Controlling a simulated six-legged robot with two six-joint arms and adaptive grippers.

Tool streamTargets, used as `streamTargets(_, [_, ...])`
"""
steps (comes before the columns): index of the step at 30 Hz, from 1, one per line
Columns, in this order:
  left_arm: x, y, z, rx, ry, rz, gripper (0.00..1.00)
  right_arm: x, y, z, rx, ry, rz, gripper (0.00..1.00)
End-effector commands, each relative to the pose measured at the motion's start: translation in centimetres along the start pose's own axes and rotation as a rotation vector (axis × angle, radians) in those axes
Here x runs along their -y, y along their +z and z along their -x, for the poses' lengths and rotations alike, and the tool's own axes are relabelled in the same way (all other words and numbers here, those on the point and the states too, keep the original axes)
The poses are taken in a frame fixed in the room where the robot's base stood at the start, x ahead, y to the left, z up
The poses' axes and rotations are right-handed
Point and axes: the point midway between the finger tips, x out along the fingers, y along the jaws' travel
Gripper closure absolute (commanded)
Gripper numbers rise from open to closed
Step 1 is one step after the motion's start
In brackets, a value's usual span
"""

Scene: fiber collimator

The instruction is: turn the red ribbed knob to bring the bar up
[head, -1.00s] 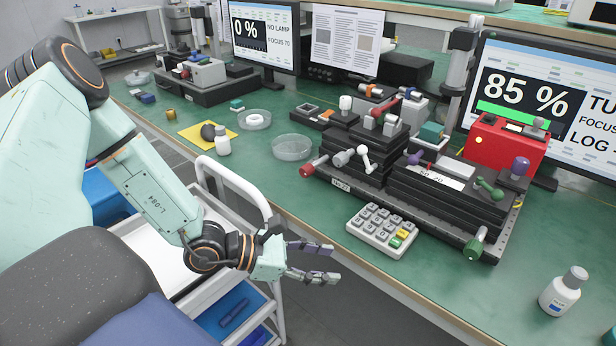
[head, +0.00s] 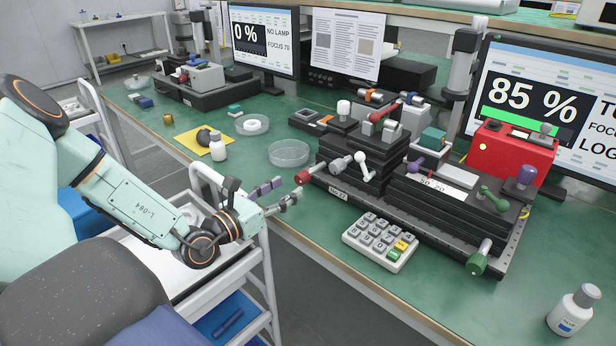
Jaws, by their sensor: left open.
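The red ribbed knob (head: 302,177) sticks out at the left end of the black stage assembly (head: 365,190) on the green bench. Another red knob (head: 375,117) shows on top of the assembly. My left gripper (head: 287,190) is open and empty, its fingers pointing right, with the fingertips close to the left of the ribbed knob. I cannot tell whether they touch it. The right monitor (head: 530,95) shows a green bar (head: 520,121) and 85 %. My right gripper is not in view.
A keypad (head: 380,242) lies in front of the assembly. Glass dishes (head: 289,153) and a white bottle (head: 217,148) stand to the left, another bottle (head: 573,310) at the front right. A red box (head: 512,152) stands behind. A white cart (head: 262,262) is below my left arm.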

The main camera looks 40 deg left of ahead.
Motion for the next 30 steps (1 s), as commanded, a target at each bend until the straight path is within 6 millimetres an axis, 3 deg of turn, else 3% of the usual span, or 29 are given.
streamTargets(18, [0.1,-0.2,-6.3,-0.002,-0.006,-0.003,0.49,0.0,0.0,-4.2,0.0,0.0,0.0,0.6])
streamTargets(30, [0.1,0.0,-7.5,-0.001,-0.003,0.0,0.49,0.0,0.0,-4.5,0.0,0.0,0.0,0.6])
